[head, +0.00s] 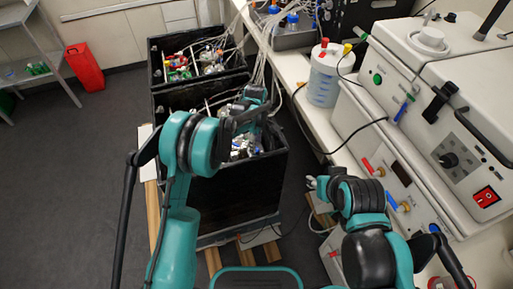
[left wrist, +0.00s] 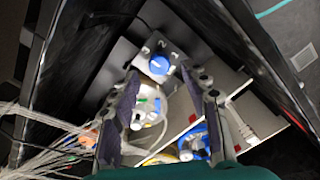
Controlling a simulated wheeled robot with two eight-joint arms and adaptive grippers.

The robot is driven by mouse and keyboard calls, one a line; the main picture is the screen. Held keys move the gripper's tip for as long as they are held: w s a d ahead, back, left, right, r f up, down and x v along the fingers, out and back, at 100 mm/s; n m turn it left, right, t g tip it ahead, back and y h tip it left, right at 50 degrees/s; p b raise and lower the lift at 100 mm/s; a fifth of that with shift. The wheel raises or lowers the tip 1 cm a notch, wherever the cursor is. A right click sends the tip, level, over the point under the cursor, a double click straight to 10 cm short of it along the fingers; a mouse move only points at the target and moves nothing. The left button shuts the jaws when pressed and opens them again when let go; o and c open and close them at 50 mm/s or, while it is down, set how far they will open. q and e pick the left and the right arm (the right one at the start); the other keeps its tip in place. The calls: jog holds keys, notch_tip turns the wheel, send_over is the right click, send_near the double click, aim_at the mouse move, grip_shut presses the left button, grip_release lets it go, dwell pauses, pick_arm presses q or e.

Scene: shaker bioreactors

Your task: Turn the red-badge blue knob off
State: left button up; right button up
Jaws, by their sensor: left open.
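My left gripper (head: 256,98) reaches into the nearer black box (head: 228,200) in the head view. In the left wrist view its two fingers (left wrist: 169,82) are apart, with nothing between them. A round blue knob (left wrist: 159,65) sits on a grey panel just beyond the fingertips, apart from them. A second blue part (left wrist: 194,142) lies lower, near the right finger; I cannot tell if it is a knob. A small red mark (left wrist: 192,118) is beside it. I see no clear red badge at the upper knob. My right gripper (head: 314,184) hangs outside the box, partly hidden by its arm.
The box's black walls (left wrist: 262,60) rise close around my left gripper. Pale tubes (left wrist: 40,125) run in from one side. A second black box (head: 160,62) stands behind. The white bench with machines (head: 410,75) is at right. Open floor (head: 75,170) lies at left.

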pick_arm(q)
notch_tip(320, 180, down, 4)
jog(key=shift+f+b, duration=0.15)
jog(key=shift+b, duration=0.35)
grip_shut()
